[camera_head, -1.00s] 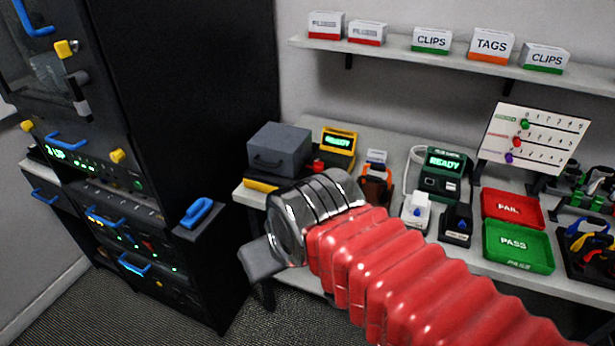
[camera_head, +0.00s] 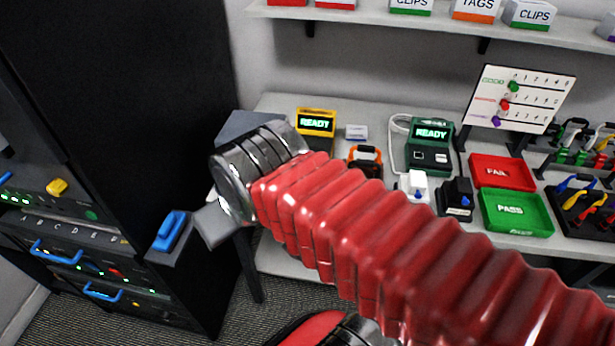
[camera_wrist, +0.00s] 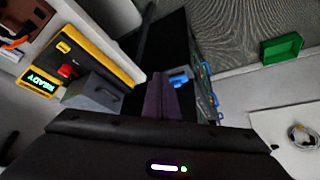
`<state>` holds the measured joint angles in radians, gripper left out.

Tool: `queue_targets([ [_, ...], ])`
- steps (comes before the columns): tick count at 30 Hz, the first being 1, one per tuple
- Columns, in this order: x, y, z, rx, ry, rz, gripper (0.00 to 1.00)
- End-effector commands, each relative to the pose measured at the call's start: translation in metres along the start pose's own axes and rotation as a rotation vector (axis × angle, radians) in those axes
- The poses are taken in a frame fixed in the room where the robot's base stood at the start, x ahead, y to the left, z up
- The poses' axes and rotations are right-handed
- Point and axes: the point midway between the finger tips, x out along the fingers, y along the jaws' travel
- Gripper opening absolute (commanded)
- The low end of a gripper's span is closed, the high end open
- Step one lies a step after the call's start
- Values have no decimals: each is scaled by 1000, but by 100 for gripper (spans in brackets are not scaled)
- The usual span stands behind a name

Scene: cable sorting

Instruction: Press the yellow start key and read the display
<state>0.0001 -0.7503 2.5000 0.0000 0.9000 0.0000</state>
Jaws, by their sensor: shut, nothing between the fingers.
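A yellow device (camera_head: 315,122) stands on the bench with a green READY display (camera_head: 314,124). In the wrist view the device's yellow body (camera_wrist: 98,50) lies at the upper left, with its READY display (camera_wrist: 42,85), a red block (camera_wrist: 66,71) and a small yellow key-like part (camera_wrist: 63,47). I cannot tell for certain that this part is the start key. A green tester (camera_head: 431,147) also shows READY. My gripper (camera_wrist: 162,90) is shut and empty, apart from the yellow device. In the head view my arm covers the bench's left front.
A grey box (camera_wrist: 95,92) stands beside the yellow device. A black cabinet (camera_head: 130,90) with blue handles is at the left. Red FAIL (camera_head: 503,173) and green PASS (camera_head: 517,211) trays are at the right. A shelf (camera_head: 420,22) runs above the bench.

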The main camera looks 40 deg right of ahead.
Motion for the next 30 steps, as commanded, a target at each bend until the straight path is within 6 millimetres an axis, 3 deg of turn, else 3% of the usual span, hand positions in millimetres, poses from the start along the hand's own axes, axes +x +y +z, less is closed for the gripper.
queue_targets([
  [14,5,6,-4,26,-23,-13,0],
  [30,41,73,-39,239,-77,-155,0],
])
